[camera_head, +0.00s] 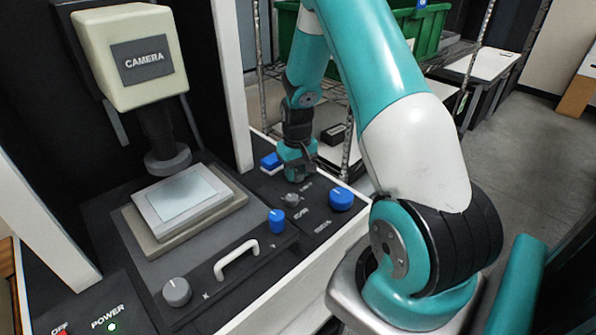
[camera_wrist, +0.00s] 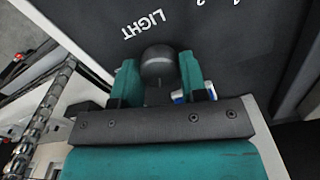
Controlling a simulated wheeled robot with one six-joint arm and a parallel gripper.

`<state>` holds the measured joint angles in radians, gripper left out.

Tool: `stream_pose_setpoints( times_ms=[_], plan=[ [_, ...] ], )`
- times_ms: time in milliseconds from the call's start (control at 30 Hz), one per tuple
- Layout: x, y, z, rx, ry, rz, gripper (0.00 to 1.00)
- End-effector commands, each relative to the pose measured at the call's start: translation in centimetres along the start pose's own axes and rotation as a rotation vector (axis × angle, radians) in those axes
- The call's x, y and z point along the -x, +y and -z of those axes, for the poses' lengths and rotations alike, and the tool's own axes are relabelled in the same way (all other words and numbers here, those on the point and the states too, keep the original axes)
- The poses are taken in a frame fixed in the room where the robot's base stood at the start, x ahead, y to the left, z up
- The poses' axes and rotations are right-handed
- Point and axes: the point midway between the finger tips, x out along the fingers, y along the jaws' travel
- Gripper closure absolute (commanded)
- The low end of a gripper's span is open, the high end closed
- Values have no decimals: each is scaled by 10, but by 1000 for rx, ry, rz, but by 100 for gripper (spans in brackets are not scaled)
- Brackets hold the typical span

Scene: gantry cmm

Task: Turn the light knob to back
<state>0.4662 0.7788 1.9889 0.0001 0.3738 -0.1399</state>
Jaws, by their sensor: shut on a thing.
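The light knob (camera_wrist: 158,65) is a rounded dark grey knob in the wrist view, beside the white LIGHT label (camera_wrist: 145,25) on the black panel. My gripper (camera_wrist: 158,80) has its two teal fingers on either side of this knob and is shut on it. In the head view my gripper (camera_head: 297,174) reaches down to the right part of the machine's panel, and its fingers hide the knob there. Which way the knob is turned cannot be told.
Near my gripper are a small grey knob (camera_head: 292,199), a blue knob (camera_head: 341,198) and a blue button (camera_head: 270,161). A second blue knob (camera_head: 276,221), a white handle (camera_head: 237,260) and a camera head (camera_head: 140,60) are to the left. A white post (camera_head: 232,90) stands close by.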

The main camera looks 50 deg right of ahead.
Motion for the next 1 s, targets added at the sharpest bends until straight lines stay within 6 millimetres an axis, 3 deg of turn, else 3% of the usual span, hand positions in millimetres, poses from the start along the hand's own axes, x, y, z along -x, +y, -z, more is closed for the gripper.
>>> stream_pose_setpoints(
  times_ms=[433,1000],
  plan=[
    [0,1,0,-267,1,-1,84],
    [1,1,0,-321,0,-1,84]
  ],
)
